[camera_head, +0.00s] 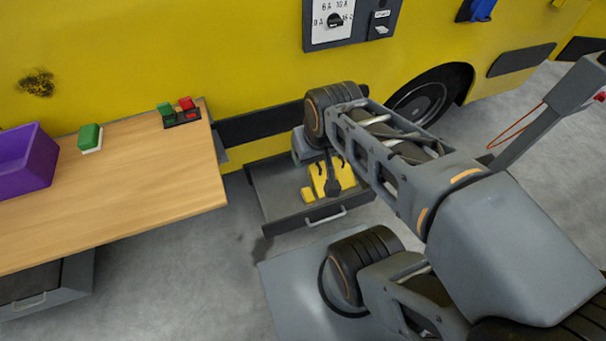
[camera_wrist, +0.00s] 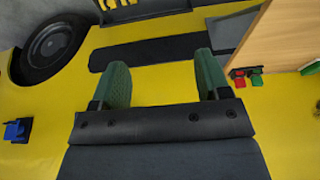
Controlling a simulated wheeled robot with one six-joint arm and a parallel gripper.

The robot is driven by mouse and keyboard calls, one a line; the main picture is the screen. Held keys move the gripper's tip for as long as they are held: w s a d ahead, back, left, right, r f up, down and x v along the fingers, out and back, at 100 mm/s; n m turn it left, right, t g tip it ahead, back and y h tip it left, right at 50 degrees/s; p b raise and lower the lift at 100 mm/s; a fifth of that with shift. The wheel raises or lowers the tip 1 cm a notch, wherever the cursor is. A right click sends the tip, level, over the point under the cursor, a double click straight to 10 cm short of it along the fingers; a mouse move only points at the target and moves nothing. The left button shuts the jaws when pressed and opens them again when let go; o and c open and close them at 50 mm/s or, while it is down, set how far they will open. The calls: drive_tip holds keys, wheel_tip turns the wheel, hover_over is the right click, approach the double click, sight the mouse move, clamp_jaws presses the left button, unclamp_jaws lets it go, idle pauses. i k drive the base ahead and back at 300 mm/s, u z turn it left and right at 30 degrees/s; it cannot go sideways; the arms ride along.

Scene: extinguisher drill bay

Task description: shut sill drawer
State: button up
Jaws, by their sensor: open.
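The sill drawer (camera_head: 290,223) stands pulled out from under the yellow vehicle, with a light handle (camera_head: 325,217) on its dark front. Yellow pieces (camera_head: 308,194) lie inside it. Part of the drawer (camera_wrist: 150,12) also shows at the top edge of the wrist view. My gripper (camera_wrist: 160,62) is open, with two green fingers apart and nothing between them. It faces the yellow vehicle side. In the head view my wrist is over the back part of the drawer and mostly hides the gripper, so any contact cannot be told.
A wooden table (camera_head: 120,215) at left holds a purple bin (camera_head: 28,162), a green-and-white block (camera_head: 90,138) and a red-and-green item (camera_head: 180,112). A grey drawer unit (camera_head: 45,290) stands below it. A wheel (camera_head: 425,100) is right of the drawer. Floor in front of the drawer's left side is clear.

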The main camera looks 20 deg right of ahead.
sight(278, 184)
drive_tip(key=z, duration=1.75)
drive_tip(key=k, duration=0.65)
drive_tip(key=u, duration=1.05)
drive_tip(key=i, duration=0.45)
drive_tip(key=z, duration=0.15)
